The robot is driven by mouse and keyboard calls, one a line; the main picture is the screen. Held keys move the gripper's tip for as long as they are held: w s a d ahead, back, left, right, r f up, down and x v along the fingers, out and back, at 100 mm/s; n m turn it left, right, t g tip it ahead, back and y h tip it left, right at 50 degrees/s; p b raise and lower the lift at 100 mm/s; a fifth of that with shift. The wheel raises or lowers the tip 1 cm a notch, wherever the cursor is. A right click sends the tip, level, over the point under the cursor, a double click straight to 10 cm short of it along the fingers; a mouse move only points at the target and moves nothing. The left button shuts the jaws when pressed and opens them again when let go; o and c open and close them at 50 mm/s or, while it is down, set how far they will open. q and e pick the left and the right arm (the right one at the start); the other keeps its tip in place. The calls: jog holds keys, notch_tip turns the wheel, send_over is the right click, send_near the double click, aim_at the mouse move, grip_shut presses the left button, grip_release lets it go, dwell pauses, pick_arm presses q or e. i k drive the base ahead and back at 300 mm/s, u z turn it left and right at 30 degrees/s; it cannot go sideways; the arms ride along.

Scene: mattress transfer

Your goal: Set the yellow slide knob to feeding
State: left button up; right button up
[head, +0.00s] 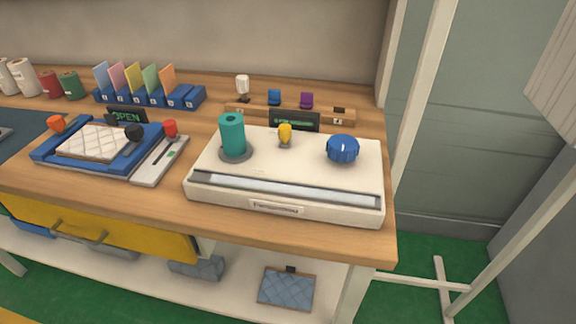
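The small yellow knob (285,133) stands upright near the back middle of a cream machine (225,180) on the wooden table. A teal cylinder (232,134) stands to its left on the machine, and a round blue knob (342,149) is to its right. A dark display (294,121) with green markings stands just behind the yellow knob. The markings are too small to read, and I cannot tell which setting the knob is at. Neither of my grippers is in view.
Left of the machine are a blue frame (55,158) holding a quilted pad (94,142) and a grey slider unit (160,160) with a red knob (170,128). A pale post (421,80) rises at right.

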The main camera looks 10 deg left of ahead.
aim_at(284, 131)
jog(key=z, duration=1.85)
jog(key=k, duration=0.8)
jog(key=u, duration=1.3)
